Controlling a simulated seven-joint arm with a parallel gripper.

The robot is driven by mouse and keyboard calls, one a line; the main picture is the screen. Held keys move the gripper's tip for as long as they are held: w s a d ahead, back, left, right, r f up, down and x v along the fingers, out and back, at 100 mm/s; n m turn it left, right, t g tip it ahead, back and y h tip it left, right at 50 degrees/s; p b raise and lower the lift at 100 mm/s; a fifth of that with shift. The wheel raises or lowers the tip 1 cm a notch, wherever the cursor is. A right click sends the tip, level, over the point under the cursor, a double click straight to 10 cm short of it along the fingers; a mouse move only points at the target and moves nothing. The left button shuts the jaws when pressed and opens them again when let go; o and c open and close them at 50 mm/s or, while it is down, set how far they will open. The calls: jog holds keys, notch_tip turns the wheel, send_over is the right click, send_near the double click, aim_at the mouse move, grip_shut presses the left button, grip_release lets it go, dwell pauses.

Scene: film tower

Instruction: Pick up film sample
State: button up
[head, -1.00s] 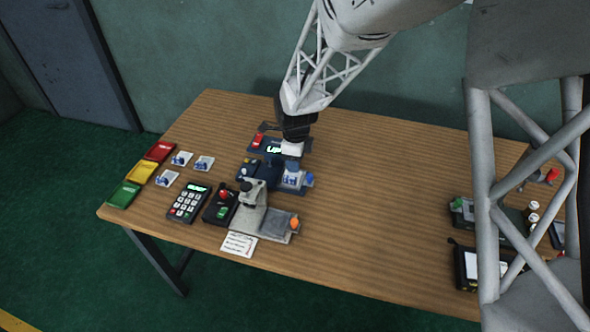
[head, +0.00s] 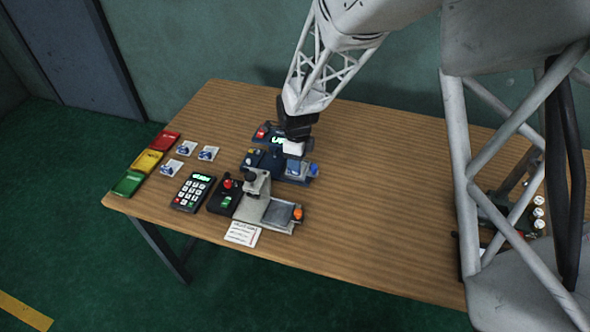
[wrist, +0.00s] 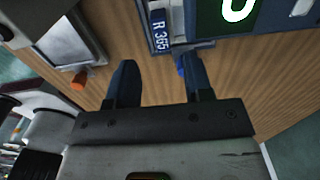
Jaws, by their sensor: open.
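Three small white cards with blue marks, which look like film samples, lie on the table at the left in the head view (head: 187,148) (head: 208,153) (head: 173,166). My gripper (head: 293,165) is over a dark blue device (head: 268,160) in the middle of the bench and hides part of it. In the wrist view my gripper (wrist: 160,82) is open, with nothing seen between its fingers. A blue label reading R 365 (wrist: 158,32) is ahead of the fingertips. I cannot tell whether a film sample sits in the device.
Red (head: 165,140), yellow (head: 148,162) and green (head: 128,184) trays line the table's left edge. A keypad (head: 193,192), a black box with a red knob (head: 225,197) and a grey microscope-like device (head: 265,208) stand in front. The table's middle right is clear.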

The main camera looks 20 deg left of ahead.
jog(key=shift+w+f, duration=0.15)
jog(key=shift+f, duration=2.4)
grip_shut()
jog(key=shift+r, duration=0.1)
jog(key=shift+r, duration=0.75)
notch_tip(320, 180, up, 2)
jog(key=shift+r, duration=0.1)
jog(key=s+d, duration=0.3)
jog(key=s, duration=0.1)
jog(key=s+d, duration=0.2)
jog(key=s, duration=0.3)
jog(key=s+d+r, duration=0.1)
jog(key=s+d, duration=0.2)
jog(key=s, duration=0.1)
jog(key=shift+s+d, duration=0.3)
